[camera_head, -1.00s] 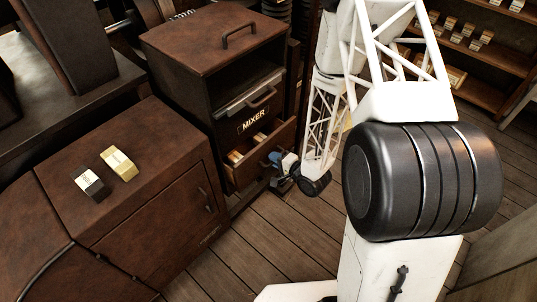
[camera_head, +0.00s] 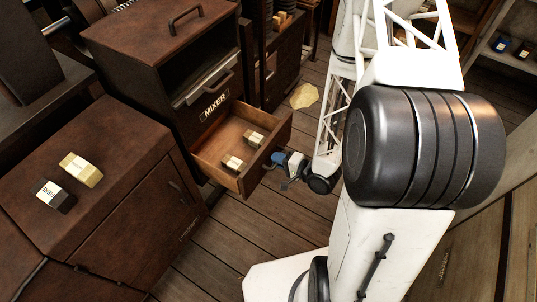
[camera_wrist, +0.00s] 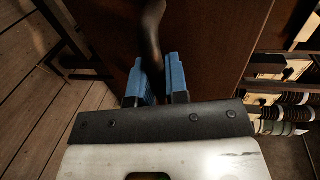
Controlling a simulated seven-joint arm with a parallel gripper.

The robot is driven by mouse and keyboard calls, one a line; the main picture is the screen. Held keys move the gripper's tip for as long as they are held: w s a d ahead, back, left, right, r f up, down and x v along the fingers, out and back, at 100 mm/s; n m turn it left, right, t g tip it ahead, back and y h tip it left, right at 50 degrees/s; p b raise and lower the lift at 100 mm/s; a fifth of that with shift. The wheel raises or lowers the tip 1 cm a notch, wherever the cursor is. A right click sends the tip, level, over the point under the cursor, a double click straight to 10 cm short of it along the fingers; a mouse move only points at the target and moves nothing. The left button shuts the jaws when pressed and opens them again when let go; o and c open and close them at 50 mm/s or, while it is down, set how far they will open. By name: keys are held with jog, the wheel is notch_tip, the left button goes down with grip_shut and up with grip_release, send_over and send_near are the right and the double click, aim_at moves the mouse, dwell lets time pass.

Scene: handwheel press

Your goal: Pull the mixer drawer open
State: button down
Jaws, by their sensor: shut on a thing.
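The mixer cabinet (camera_head: 160,30) is a dark brown box with a MIXER label (camera_head: 215,107) on its front. Its wooden drawer (camera_head: 212,146) stands pulled well out, with two labelled blocks (camera_head: 233,163) inside. My gripper (camera_head: 281,158) is at the outer face of the drawer front. In the wrist view my gripper's blue fingers (camera_wrist: 158,78) are closed around the dark curved drawer handle (camera_wrist: 152,30), in front of the brown drawer front (camera_wrist: 215,45). The part of the handle between the fingers is partly hidden.
A low brown cabinet (camera_head: 110,215) stands at left with a yellow block (camera_head: 81,169) and a dark block (camera_head: 54,196) on top. A yellowish patch (camera_head: 304,95) lies on the plank floor beyond the drawer. Bare floor (camera_head: 225,240) shows in front of the drawer.

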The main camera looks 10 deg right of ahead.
jog(key=shift+f+v, duration=0.25)
jog(key=shift+v, duration=0.8)
jog(key=shift+f+v, duration=0.2)
jog(key=shift+v, duration=0.9)
jog(key=shift+d, duration=0.1)
jog(key=c, duration=1.1)
grip_release()
jog(key=shift+s, duration=0.15)
jog(key=shift+v, duration=3.8)
jog(key=shift+d, duration=0.1)
